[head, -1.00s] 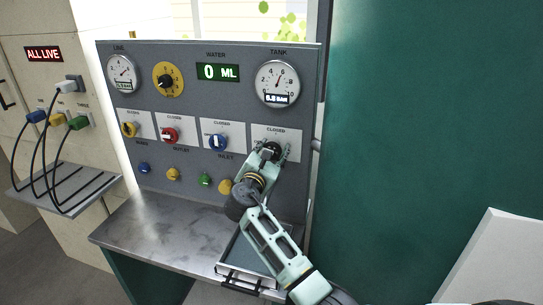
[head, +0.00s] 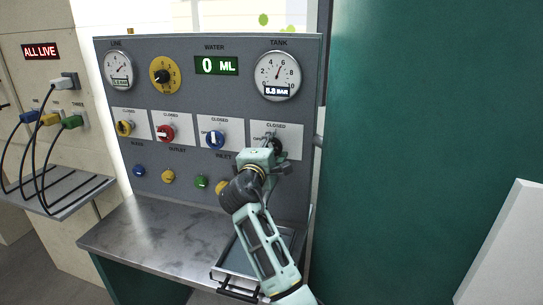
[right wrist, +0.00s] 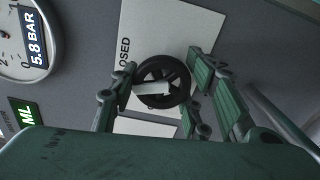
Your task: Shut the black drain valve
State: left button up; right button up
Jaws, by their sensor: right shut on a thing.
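The black drain valve (head: 277,144) is a round handwheel with a white pointer bar, on a white plate at the right end of the grey panel. In the head view my right gripper (head: 266,153) is at the valve and partly covers it. In the right wrist view the valve (right wrist: 176,73) sits between the two fingers of my right gripper (right wrist: 163,79), which is shut on its rim. The pointer bar lies nearly level in that view. The word CLOSED is printed on the plate, partly hidden there. My left gripper is not in view.
The tank gauge (head: 278,76) above reads 5.8 bar. A metal bench (head: 150,235) with a tray (head: 238,262) lies below. A green wall (head: 430,130) stands right.

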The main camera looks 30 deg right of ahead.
jog(key=m+b, duration=0.2)
jog(key=m, duration=0.1)
jog(key=shift+r, duration=0.2)
jog(key=shift+m+b, duration=0.3)
jog(key=shift+b, duration=0.05)
jog(key=shift+r, duration=0.15)
jog(key=o, duration=1.1)
jog(key=shift+s, duration=0.1)
jog(key=shift+f, duration=0.25)
jog(key=v, duration=1.2)
